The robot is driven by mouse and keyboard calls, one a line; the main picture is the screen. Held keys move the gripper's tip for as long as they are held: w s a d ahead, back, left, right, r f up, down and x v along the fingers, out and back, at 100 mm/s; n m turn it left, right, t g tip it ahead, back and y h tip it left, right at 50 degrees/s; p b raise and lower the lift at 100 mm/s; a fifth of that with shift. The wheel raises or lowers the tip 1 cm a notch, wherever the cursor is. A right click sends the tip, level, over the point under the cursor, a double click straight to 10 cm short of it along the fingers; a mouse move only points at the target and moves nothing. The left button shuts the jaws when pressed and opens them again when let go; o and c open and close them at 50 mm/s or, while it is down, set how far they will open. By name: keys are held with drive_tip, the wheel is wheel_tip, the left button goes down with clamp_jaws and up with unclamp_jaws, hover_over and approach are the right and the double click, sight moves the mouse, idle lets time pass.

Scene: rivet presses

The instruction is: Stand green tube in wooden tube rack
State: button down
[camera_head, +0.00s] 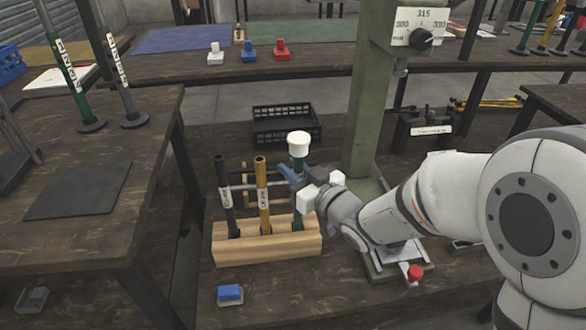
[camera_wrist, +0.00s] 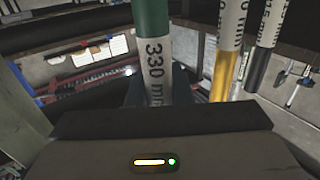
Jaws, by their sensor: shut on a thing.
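The green tube (camera_head: 298,168) has a white cap and stands upright at the right end of the wooden tube rack (camera_head: 262,250). Its lower end is at the rack's right hole; how deep it sits is hard to see. My gripper (camera_head: 292,177) reaches in from the right and is shut on the green tube, below the cap. In the wrist view the green tube (camera_wrist: 156,45) shows a 330 mm label close to my gripper. A black tube (camera_head: 224,195) and a yellow tube (camera_head: 262,195) stand in the rack to its left.
A green press column (camera_head: 365,110) with a dial stands just behind and right of the rack. A black crate (camera_head: 287,126) lies behind it. A blue block (camera_head: 230,293) sits in front of the rack. Two tubes on round bases stand on the left table (camera_head: 60,235).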

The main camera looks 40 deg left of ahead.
drive_tip(key=c, duration=1.2)
unclamp_jaws()
drive_tip(key=shift+f, duration=0.1)
drive_tip(key=shift+s+d+p, duration=0.25)
drive_tip(key=shift+d, duration=1.05)
drive_tip(key=shift+s+d+p, duration=0.2)
drive_tip(key=shift+d, duration=1.05)
drive_tip(key=shift+s+d+p, duration=0.25)
drive_tip(key=shift+d, duration=1.05)
